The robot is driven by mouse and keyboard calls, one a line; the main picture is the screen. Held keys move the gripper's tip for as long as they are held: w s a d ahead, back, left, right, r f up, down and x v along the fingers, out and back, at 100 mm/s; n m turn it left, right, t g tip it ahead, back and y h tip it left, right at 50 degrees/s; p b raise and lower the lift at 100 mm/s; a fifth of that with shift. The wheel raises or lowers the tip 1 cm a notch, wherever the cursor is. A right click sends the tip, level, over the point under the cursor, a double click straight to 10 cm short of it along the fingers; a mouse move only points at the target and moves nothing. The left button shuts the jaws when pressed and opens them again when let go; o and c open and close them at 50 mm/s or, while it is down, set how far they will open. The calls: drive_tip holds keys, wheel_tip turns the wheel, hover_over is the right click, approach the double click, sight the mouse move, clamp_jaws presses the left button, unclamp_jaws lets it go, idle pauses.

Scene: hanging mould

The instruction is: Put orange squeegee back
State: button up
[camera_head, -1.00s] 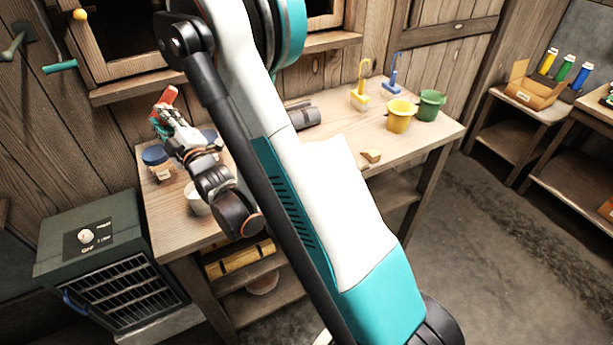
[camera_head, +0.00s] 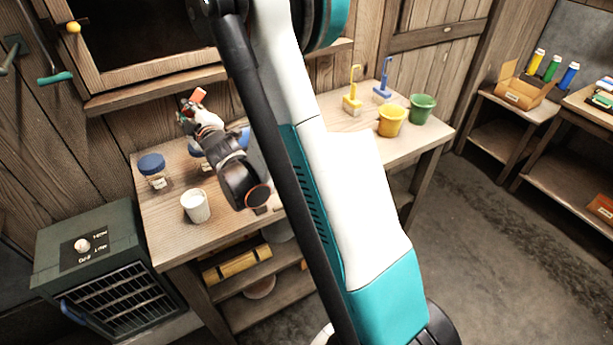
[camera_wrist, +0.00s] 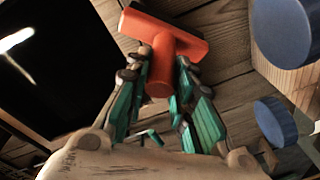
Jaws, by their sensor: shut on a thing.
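The orange squeegee (camera_wrist: 165,45) is held between the teal fingers of my gripper (camera_wrist: 160,72) in the wrist view. In the head view my gripper (camera_head: 193,112) is raised above the back left of the workbench, below the window. The small red-orange head of the squeegee (camera_head: 199,95) shows at the fingertips there. The squeegee looks clear of the wall and the bench.
A window frame (camera_head: 130,85) juts out behind. A teal-handled crank (camera_head: 55,78) is on the left wall.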

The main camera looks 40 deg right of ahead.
drive_tip(key=s+d+r+m+g+h+p, duration=0.1)
drive_tip(key=s+d+m+g+p, duration=0.2)
drive_tip(key=d, duration=0.4)
drive_tip(key=s+d+r+m+g+h+p, duration=0.1)
drive_tip(key=s+d+m+g, duration=0.35)
drive_tip(key=d, duration=0.25)
drive_tip(key=s+d+r+m+g+y+p, duration=0.1)
drive_tip(key=s+d+r+m+g, duration=0.25)
drive_tip(key=s, duration=0.45)
drive_tip(key=s+d+r+m+g+y+p, duration=0.1)
drive_tip(key=s+d+r+m+g+p, duration=0.2)
drive_tip(key=s, duration=0.5)
wheel_tip(320, 180, down, 20)
drive_tip(key=t+b, duration=0.1)
drive_tip(key=b, duration=0.5)
drive_tip(key=shift+s+d, duration=0.2)
drive_tip(key=shift+d, duration=0.2)
drive_tip(key=shift+f+b, duration=0.2)
drive_tip(key=shift+b, duration=0.1)
drive_tip(key=o, duration=1)
drive_tip(key=shift+c, duration=0.2)
